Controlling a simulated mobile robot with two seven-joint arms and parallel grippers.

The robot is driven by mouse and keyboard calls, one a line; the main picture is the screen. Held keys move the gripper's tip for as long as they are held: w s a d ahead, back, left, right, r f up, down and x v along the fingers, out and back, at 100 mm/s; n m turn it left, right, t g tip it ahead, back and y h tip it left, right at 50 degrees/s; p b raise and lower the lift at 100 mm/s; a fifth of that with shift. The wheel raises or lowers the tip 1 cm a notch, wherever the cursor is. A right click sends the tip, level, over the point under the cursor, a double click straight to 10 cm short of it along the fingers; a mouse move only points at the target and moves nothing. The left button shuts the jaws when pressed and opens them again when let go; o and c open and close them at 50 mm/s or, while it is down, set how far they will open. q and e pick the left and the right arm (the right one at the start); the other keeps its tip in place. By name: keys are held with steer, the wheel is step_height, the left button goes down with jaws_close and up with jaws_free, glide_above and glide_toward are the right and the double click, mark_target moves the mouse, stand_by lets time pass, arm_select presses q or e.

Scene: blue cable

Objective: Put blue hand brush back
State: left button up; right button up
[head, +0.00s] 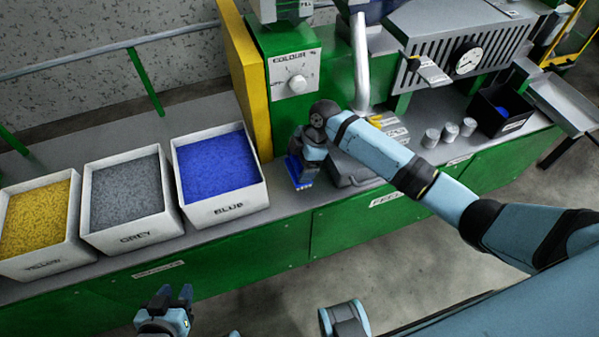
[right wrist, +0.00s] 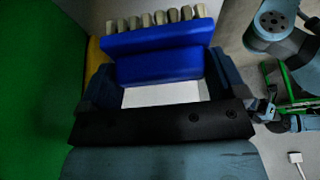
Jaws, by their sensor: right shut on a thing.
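The blue hand brush (head: 299,172) is in my right gripper (head: 304,165), just right of the bin marked BLUE. In the right wrist view, the blue brush (right wrist: 160,52) sits between the two fingers of my right gripper (right wrist: 160,85), its pale bristle tufts along the top. The brush is near the bench surface; whether it touches cannot be told. My left gripper (head: 174,296) is low in the head view, in front of the bench, with its fingers apart and nothing between them.
Open bins of yellow (head: 38,262), grey (head: 125,247) and blue granules (head: 228,216) stand on the bench. Several metal cups (head: 449,132) and a black box (head: 519,126) stand further right.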

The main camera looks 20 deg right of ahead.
step_height(320, 180, down, 4)
steer(key=shift+f+b, duration=0.25)
steer(key=shift+b, duration=0.1)
steer(key=o, duration=0.8)
steer(key=shift+f, duration=0.1)
steer(key=shift+c, duration=0.2)
